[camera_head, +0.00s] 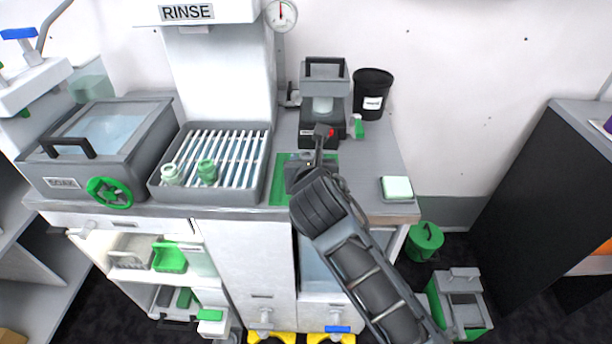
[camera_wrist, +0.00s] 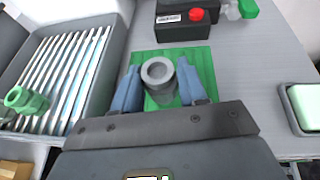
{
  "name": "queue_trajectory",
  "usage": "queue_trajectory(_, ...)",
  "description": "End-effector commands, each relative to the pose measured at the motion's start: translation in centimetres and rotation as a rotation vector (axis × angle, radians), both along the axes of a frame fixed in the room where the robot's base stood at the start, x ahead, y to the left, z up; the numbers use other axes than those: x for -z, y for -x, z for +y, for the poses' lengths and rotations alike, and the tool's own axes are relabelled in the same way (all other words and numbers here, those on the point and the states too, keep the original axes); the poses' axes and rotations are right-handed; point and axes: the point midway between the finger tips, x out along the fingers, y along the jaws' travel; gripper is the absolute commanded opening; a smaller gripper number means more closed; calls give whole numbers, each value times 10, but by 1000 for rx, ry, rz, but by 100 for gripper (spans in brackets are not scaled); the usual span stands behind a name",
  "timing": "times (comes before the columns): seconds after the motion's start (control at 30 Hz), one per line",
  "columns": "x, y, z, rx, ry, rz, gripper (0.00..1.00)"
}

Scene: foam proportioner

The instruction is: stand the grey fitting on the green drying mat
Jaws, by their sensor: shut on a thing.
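The grey fitting (camera_wrist: 158,73) shows in the wrist view as an upright ring-topped cylinder between the two blue fingers of my gripper (camera_wrist: 160,92). My gripper is shut on it. The fitting is over the green drying mat (camera_wrist: 197,62), near its middle; I cannot tell whether its base touches the mat. In the head view my gripper (camera_head: 306,162) is above the green mat (camera_head: 279,190), and my arm hides most of the fitting and part of the mat.
The slatted rinse rack (camera_head: 258,175) with a pale fitting (camera_head: 171,174) and a green fitting (camera_head: 207,172) stands left of the mat. A black device with a red knob (camera_wrist: 186,22) stands behind the mat. A sponge tray (camera_head: 396,188) lies to the right, with clear counter between.

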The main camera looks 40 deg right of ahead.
Motion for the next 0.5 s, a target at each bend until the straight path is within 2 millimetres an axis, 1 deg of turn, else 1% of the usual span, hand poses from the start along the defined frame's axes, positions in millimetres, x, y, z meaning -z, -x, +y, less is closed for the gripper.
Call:
queue_trajectory(0.17,11,-2,1,0,1,2,8)
queue_trajectory(0.3,32,-2,1,0,1,3,8)
queue_trajectory(0.37,38,-2,1,-1,1,2,8)
queue_trajectory(0.5,41,-2,1,-1,0,-1,8)
